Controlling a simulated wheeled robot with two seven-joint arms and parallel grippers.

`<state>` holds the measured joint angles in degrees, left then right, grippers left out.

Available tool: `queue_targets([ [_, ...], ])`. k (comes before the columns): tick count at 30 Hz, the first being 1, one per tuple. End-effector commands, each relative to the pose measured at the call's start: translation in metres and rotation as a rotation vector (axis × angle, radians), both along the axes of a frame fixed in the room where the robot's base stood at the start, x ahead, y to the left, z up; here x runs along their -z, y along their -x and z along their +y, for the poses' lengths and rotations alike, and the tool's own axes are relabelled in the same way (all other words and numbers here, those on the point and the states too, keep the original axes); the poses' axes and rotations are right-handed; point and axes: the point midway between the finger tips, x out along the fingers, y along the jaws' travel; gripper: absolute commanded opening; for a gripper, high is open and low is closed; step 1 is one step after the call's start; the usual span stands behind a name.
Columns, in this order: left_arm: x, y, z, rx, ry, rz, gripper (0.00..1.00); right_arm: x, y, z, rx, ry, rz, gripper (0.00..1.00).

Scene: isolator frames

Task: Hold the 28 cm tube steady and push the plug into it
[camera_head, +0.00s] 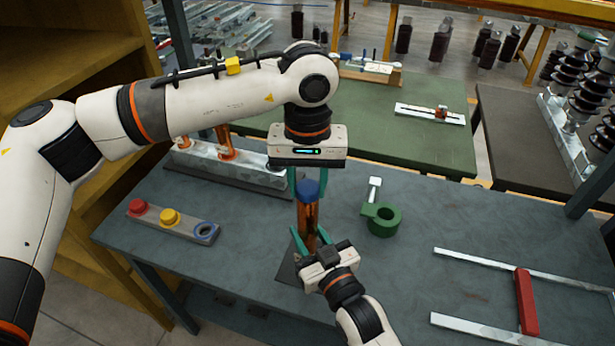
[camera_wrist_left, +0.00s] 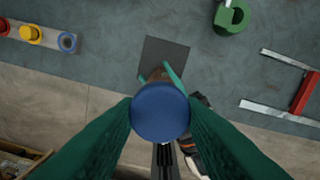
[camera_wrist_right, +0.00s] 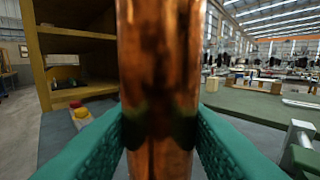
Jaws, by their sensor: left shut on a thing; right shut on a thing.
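The blue plug (camera_head: 309,189) is between the green fingers of my left gripper (camera_head: 308,180), directly above the upright copper tube (camera_head: 308,222). In the left wrist view the plug (camera_wrist_left: 160,112) hides most of the tube. The plug's lower end meets or nearly meets the tube's top; I cannot tell how far it is inside. My right gripper (camera_head: 312,244) is shut on the tube lower down. In the right wrist view the tube (camera_wrist_right: 160,90) stands between both fingers. The tube stands over a dark square mat (camera_wrist_left: 165,55).
A grey rack (camera_head: 188,230) with a red plug (camera_head: 137,207), a yellow plug (camera_head: 169,215) and an empty blue-ringed place (camera_head: 205,232) lies left. A green ring-shaped tool (camera_head: 381,219) lies right. A metal frame with a red bar (camera_head: 525,300) lies further right. A metal block (camera_head: 230,165) stands behind.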

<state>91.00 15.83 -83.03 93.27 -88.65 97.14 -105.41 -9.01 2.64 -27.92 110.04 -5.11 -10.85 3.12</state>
Motion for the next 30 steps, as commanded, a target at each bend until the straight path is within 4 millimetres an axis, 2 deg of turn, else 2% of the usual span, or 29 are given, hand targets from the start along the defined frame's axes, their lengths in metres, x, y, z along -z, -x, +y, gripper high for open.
queue_targets([
  [1, 0.001, 0.000, 0.000, 0.000, 0.000, 0.000, 0.14, 0.001, 0.000, 0.000, 0.000, 0.000, 0.001, 0.00],
  [2, 0.001, 0.000, 0.000, 0.000, 0.000, 0.000, 0.39, 0.001, 0.000, 0.000, 0.000, 0.000, 0.001, 0.00],
  [6, 0.001, 0.000, 0.000, 0.000, 0.000, 0.000, 0.61, 0.001, 0.000, 0.000, 0.000, 0.000, 0.001, 0.00],
  [17, -0.004, 0.000, 0.000, 0.000, 0.000, -0.002, 0.61, 0.001, 0.000, 0.000, 0.000, 0.000, 0.001, 0.00],
  [20, -0.017, -0.001, 0.000, -0.001, -0.001, -0.004, 0.61, 0.001, 0.000, 0.000, 0.000, 0.000, 0.001, 0.00],
  [30, -0.088, -0.001, 0.000, 0.000, 0.001, -0.004, 0.61, 0.001, 0.000, 0.000, 0.000, 0.000, 0.001, 0.00],
])
